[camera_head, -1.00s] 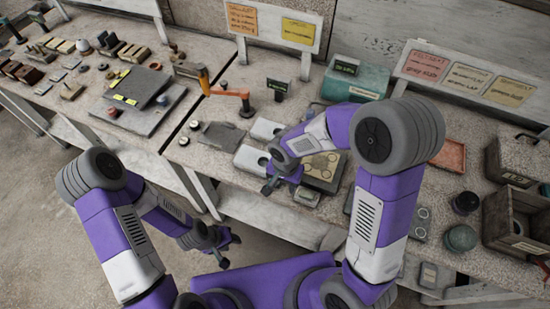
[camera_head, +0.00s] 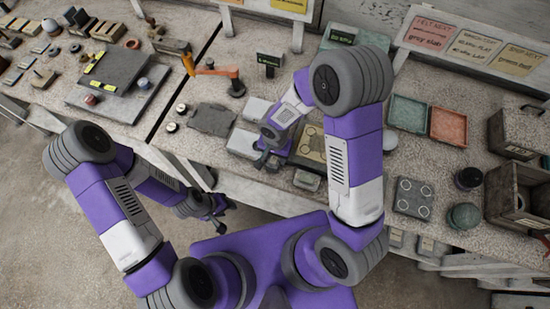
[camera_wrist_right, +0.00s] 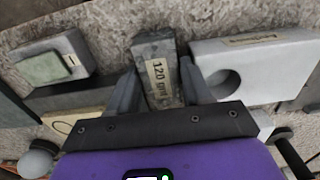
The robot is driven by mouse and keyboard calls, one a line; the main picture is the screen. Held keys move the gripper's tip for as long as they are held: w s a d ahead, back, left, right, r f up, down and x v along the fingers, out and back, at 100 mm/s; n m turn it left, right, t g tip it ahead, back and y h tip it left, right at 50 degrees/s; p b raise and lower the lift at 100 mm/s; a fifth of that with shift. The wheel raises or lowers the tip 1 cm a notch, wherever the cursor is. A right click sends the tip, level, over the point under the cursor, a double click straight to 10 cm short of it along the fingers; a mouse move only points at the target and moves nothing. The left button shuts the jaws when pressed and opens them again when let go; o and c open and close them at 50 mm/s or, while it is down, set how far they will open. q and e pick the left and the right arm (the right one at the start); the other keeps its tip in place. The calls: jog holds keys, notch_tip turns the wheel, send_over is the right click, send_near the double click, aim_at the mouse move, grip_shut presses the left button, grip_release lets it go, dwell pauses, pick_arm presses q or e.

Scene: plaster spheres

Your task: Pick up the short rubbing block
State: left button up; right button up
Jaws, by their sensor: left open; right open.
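A grey block labelled "120 grit" (camera_wrist_right: 156,66) lies between the two fingers of my right gripper (camera_wrist_right: 158,84) in the right wrist view. The fingers are open, one on each side of it, and I see gaps beside the block. Its near end is hidden by the gripper body. I cannot tell for certain that this is the short rubbing block. In the head view my right gripper (camera_head: 264,162) is low over the front of the bench, and the block is not clearly visible there. My left gripper (camera_head: 215,216) is open and empty, off the bench's front edge.
A pale block with a round hole (camera_wrist_right: 250,68) lies close to the right finger. A grey block with a green pad (camera_wrist_right: 50,65) is at the left.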

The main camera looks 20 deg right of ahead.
jog(key=c, duration=0.9)
notch_tip(320, 180, up, 10)
jog(key=p, duration=0.1)
jog(key=shift+p, duration=0.3)
jog(key=o, duration=0.8)
jog(key=shift+c, duration=0.2)
jog(key=c, duration=0.7)
